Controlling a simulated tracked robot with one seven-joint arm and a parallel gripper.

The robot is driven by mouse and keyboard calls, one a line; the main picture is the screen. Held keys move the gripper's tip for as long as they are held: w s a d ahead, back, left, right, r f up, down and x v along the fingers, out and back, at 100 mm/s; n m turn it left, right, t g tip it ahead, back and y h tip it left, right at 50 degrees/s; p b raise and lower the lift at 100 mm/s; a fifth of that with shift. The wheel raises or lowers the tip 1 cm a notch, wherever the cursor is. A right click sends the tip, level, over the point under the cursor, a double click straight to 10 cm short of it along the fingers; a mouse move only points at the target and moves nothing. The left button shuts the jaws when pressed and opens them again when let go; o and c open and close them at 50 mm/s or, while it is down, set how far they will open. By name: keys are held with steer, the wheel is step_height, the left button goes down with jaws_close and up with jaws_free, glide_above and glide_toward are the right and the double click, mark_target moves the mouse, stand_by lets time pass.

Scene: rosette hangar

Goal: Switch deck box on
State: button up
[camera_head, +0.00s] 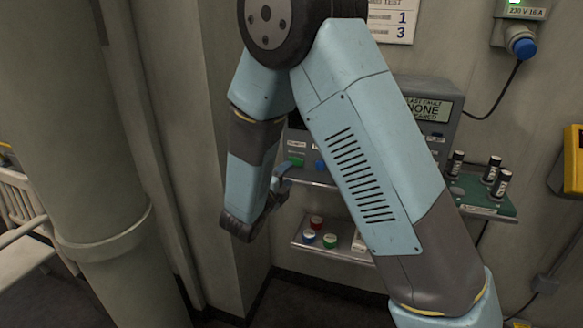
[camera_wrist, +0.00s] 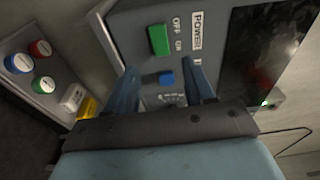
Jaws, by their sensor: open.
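The deck box appears to be the grey device partly behind my arm in the head view, with a display reading "NONE" (camera_head: 430,108). Its grey front panel (camera_wrist: 125,22) fills the upper middle of the wrist view. A green switch (camera_wrist: 158,40) sits there beside the words OFF, ON and POWER; its position is unclear. My gripper (camera_head: 284,172) also shows in the head view.
A lower shelf (camera_head: 300,248) holds red, blue and green round caps. A green-topped tray (camera_head: 470,194) with several black cylinders stands at right. A cable with a blue plug (camera_head: 525,48) hangs from a wall socket. A thick pillar (camera_head: 75,120) stands left. A dark screen (camera_wrist: 262,50) adjoins the panel.

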mark_target(298, 163)
steer(key=x, duration=0.6)
steer(key=shift+w+d, duration=0.15)
steer(key=shift+w, duration=0.15)
